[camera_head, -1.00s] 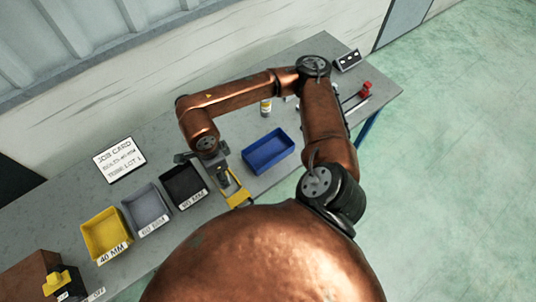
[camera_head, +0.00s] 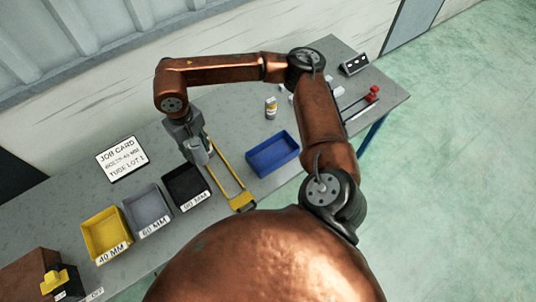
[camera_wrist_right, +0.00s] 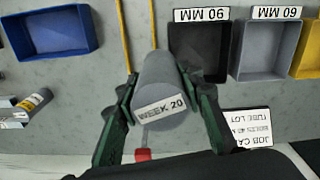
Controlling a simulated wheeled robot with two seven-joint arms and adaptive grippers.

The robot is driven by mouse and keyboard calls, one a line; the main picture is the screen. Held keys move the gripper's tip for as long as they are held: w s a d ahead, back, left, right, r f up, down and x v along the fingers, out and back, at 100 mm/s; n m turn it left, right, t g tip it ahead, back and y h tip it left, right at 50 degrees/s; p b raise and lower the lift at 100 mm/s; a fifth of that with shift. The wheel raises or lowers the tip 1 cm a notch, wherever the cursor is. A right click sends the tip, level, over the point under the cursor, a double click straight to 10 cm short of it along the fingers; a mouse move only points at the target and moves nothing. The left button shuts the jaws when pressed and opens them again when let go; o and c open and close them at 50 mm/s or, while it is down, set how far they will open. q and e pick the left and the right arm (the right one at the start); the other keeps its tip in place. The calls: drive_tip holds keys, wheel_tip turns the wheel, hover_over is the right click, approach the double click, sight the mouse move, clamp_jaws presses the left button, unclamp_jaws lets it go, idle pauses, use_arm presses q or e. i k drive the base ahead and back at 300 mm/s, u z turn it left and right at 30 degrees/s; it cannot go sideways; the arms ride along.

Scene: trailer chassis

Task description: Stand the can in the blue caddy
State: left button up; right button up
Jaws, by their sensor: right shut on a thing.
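My right gripper (camera_head: 197,148) is at the end of the copper arm, over the bench beside the black bin. In the right wrist view its green fingers (camera_wrist_right: 165,100) are shut on a grey cylindrical can (camera_wrist_right: 160,80) labelled WEEK 20. The can's far end and any gap beneath it are hidden. The blue caddy (camera_head: 273,154) is an open, empty-looking rectangular tray on the bench, right of the gripper; it also shows at top left in the wrist view (camera_wrist_right: 50,33). The can is apart from it. My left gripper is out of view.
A yellow-framed tool (camera_head: 241,201) lies between the black bin (camera_head: 186,187) and the caddy. Grey (camera_head: 147,211) and yellow (camera_head: 106,234) bins stand further left. A red-ended tool (camera_head: 372,93) lies at right.

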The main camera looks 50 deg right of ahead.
sight(262, 163)
drive_tip(key=u, duration=1.25)
drive_tip(key=i, duration=0.7)
drive_tip(key=z, duration=2.25)
